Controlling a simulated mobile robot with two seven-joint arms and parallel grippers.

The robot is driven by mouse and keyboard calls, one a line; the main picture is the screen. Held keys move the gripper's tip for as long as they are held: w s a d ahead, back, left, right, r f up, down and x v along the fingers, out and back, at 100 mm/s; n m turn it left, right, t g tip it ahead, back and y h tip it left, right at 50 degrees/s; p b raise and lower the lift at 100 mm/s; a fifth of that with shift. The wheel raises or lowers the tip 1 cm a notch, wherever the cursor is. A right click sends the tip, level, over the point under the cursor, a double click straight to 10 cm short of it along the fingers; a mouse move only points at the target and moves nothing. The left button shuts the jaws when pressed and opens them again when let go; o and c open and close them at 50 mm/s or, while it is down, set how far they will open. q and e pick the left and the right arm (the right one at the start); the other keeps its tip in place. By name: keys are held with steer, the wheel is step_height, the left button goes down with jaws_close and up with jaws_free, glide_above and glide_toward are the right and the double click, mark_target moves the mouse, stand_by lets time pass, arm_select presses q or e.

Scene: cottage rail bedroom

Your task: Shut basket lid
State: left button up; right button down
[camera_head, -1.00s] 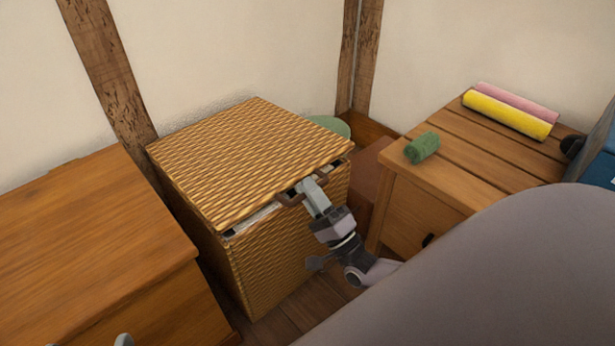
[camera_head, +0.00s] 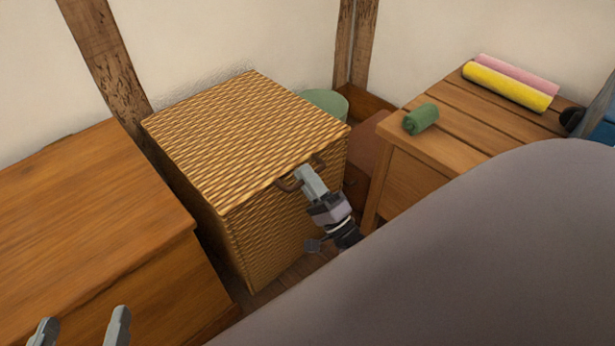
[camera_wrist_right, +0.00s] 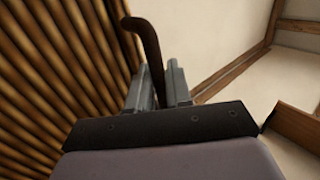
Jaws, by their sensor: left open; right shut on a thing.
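The wicker basket (camera_head: 262,240) stands between two wooden pieces of furniture. Its woven lid (camera_head: 240,135) lies flat over the top, and no gap shows along the front edge in the head view. A brown curved handle (camera_head: 289,186) is at the lid's front edge. My right gripper (camera_head: 304,172) is at this handle and shut on it. In the right wrist view the handle (camera_wrist_right: 151,45) rises between the two fingers, beside the woven surface. My left gripper (camera_head: 82,328) is at the lower left, open and empty, its two fingertips apart.
A wooden chest (camera_head: 90,220) stands close to the basket's left side. A green round object (camera_head: 325,102) is behind the basket.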

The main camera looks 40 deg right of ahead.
steer(key=c, duration=1.2)
jaws_free()
steer(key=shift+w+f, duration=0.1)
steer(key=shift+f, duration=0.25)
steer(key=v, duration=0.7)
steer(key=shift+r, duration=0.1)
